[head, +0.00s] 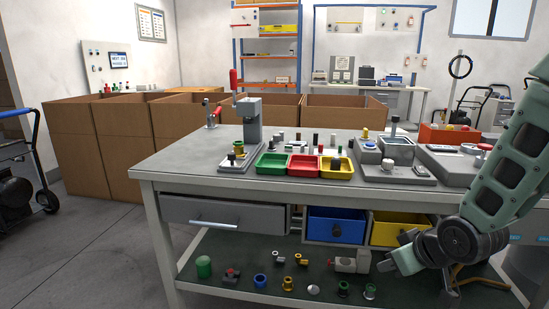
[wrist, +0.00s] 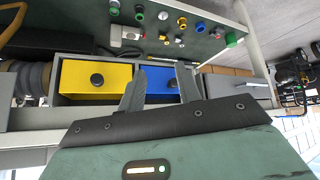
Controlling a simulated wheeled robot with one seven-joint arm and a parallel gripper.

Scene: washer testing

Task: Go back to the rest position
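My gripper (head: 388,264) is at the lower right of the head view, in front of the workbench (head: 190,150) and below its tabletop, near the blue drawer (head: 336,226) and the yellow drawer (head: 398,230). In the wrist view my gripper (wrist: 160,84) has its two fingers apart, with nothing held between them. The blue drawer (wrist: 160,90) shows behind and between the fingers, and the yellow drawer (wrist: 96,78) is to their left. My arm comes down from the right edge of the head view.
The lower shelf (head: 215,262) holds several small fittings, including a green cylinder (head: 204,267). On the tabletop stand a press (head: 250,118), green (head: 271,165), red (head: 305,166) and yellow (head: 337,168) trays, and test fixtures. Cardboard boxes (head: 170,128) stand behind. The floor at left front is clear.

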